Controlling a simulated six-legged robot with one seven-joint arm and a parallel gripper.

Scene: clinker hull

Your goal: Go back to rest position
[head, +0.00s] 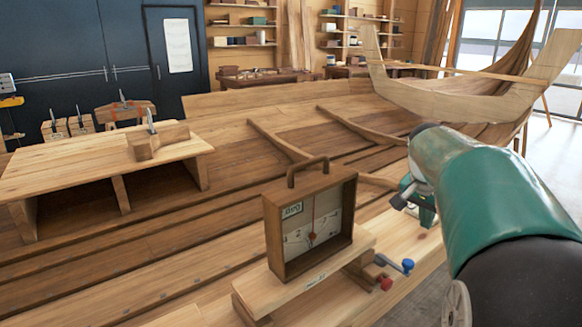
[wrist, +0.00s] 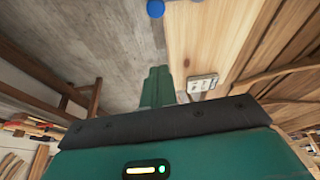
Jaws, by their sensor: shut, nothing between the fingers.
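My gripper (wrist: 157,74) shows in the wrist view as two green fingers side by side, shut with nothing between them. They point toward the grey floor and the edge of a pale plank. In the head view my green and black arm reaches in from the right, over the workbench side of the hull. Its end is near the pale plank, to the right of the wooden box with a dial (head: 312,222). The fingers are hard to make out there.
The box stands on a small wooden stand (head: 303,290). A blue knob (head: 408,265) and a red knob (head: 386,284) lie beside it; a blue ball (wrist: 155,8) shows in the wrist view. A low bench (head: 90,170) stands left. The planked hull fills the middle.

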